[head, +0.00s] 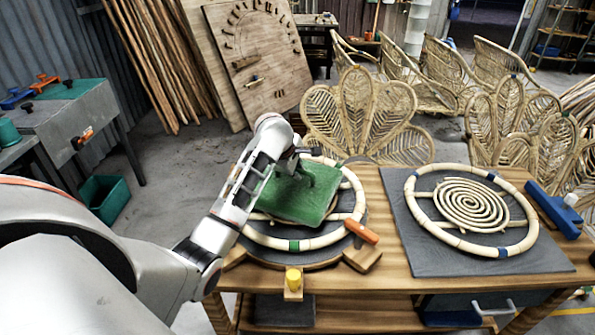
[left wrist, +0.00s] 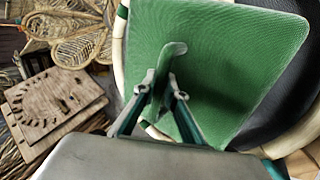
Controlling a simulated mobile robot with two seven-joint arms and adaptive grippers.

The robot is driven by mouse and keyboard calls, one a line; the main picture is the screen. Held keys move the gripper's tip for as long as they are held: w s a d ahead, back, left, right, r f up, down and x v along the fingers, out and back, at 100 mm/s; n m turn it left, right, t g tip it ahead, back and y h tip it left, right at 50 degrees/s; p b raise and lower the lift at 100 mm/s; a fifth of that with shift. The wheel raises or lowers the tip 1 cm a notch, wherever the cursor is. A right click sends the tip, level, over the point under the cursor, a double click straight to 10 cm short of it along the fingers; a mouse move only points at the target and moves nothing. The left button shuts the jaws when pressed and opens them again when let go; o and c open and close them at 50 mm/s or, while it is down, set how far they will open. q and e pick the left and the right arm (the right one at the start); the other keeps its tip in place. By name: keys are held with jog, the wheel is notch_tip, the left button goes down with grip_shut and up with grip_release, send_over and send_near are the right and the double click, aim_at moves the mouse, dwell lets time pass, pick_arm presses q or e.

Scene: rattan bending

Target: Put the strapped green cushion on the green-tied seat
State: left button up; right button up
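The green cushion (head: 297,197) is over the green-tied seat (head: 295,244), a round pale rattan ring with green ties on a dark round base at the left of the workbench. In the left wrist view the cushion (left wrist: 225,65) fills much of the upper right. My left gripper (head: 306,160) is above the cushion's top. Its fingers (left wrist: 168,82) are close together around a thin strip that looks like the cushion's strap. The cushion hides the middle of the seat; I cannot tell whether it touches it. My right gripper is not in view.
A blue-tied rattan seat with a spiral (head: 470,207) lies on a grey mat (head: 440,262) to the right. An orange-handled clamp (head: 361,231), a yellow-topped piece (head: 293,280) and a blue tool (head: 553,211) are around the bench edges. Rattan chair backs (head: 365,120) stand behind.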

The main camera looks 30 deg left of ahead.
pick_arm(q)
jog(key=o, duration=0.3)
jog(key=shift+o, duration=0.2)
jog(key=v, duration=1.2)
jog(key=shift+r, duration=0.1)
